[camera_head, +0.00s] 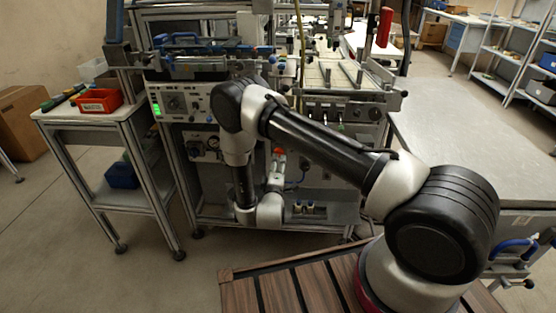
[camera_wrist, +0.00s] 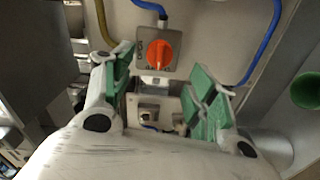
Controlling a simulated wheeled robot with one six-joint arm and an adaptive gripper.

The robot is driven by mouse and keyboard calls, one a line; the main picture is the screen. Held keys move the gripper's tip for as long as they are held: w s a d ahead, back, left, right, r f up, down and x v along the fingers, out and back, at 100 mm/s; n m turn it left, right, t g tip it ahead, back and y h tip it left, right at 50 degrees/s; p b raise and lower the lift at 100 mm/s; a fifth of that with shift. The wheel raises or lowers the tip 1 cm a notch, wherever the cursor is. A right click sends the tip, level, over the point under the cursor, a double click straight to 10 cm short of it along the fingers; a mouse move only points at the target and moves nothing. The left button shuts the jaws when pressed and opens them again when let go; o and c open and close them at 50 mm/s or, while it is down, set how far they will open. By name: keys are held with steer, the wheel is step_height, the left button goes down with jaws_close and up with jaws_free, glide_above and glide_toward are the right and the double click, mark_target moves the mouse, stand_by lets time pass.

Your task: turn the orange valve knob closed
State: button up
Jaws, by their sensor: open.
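The orange valve knob (camera_wrist: 159,54) sits on a grey square plate (camera_wrist: 182,22) in the upper middle of the wrist view. The knob has a raised grip bar that looks roughly upright in that picture. My gripper (camera_wrist: 165,88) is open, with green-padded fingers on the left and right. The knob lies beyond the fingertips, near the middle of the gap, and nothing is between the fingers. In the head view my arm reaches down to the front of the machine (camera_head: 205,165).
Blue hoses (camera_wrist: 266,42) and a yellow-green hose (camera_wrist: 104,25) run beside the knob plate. A green round thing (camera_wrist: 306,90) is at the right of the wrist view. A side table (camera_head: 75,113) with a red bin (camera_head: 99,101) stands left of the machine.

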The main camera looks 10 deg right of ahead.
steer(key=v, duration=0.5)
stand_by(0.3)
